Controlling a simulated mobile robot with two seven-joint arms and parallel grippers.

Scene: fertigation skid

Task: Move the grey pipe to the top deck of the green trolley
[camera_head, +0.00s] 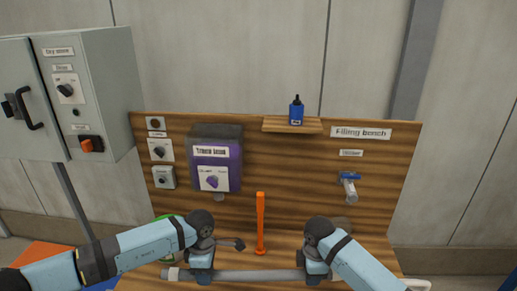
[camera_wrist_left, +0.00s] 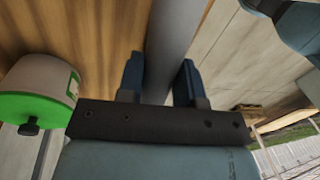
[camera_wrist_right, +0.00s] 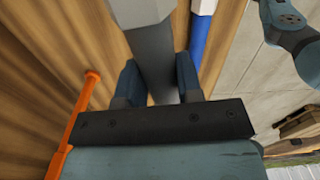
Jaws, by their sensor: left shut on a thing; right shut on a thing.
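The grey pipe (camera_head: 258,275) lies level across the bottom of the head view, in front of the wooden bench. My left gripper (camera_head: 200,276) is shut on the grey pipe near its left end. In the left wrist view the pipe (camera_wrist_left: 172,40) runs between the blue fingers (camera_wrist_left: 160,85). My right gripper (camera_head: 315,274) is shut on the pipe near its right end. In the right wrist view the pipe (camera_wrist_right: 153,55) passes between the fingers (camera_wrist_right: 158,85) and has a lighter collar. I cannot make out the green trolley in any view.
A white-and-green container (camera_wrist_left: 40,90) is beside my left gripper. A blue pipe (camera_wrist_right: 199,38) shows beside the grey one. The wooden panel (camera_head: 285,170) carries switches, a tap (camera_head: 348,185) and a bottle (camera_head: 296,113).

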